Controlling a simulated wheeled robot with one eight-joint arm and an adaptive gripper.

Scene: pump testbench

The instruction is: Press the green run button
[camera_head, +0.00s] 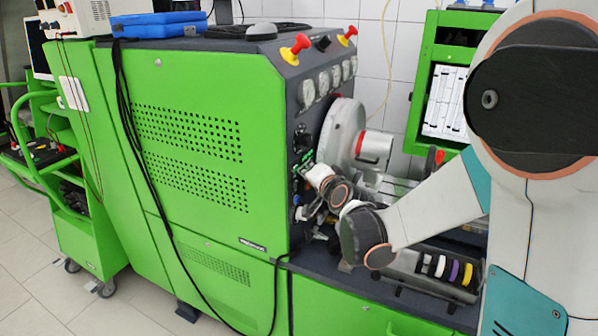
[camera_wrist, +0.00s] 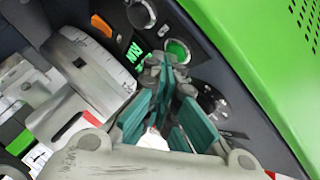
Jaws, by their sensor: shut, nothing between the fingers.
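The green run button (camera_wrist: 178,50) is round with a pale ring, on the dark control panel in the wrist view. My gripper (camera_wrist: 168,72) has teal fingers with their tips close together, just below the button in that picture. The fingers hold nothing. The button's face is mostly clear of them. I cannot tell whether the tips touch the panel or the button's rim. In the head view my gripper (camera_head: 306,168) is at the panel on the right end of the green testbench (camera_head: 195,120); the button cannot be made out there.
A green lit display (camera_wrist: 134,50), an orange switch (camera_wrist: 101,25) and a silver-ringed round control (camera_wrist: 140,13) sit near the button. A dark round control (camera_wrist: 213,101) is on the other side. Red-and-yellow knobs (camera_head: 295,49) stand on top. A large pale disc (camera_head: 343,128) stands close by.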

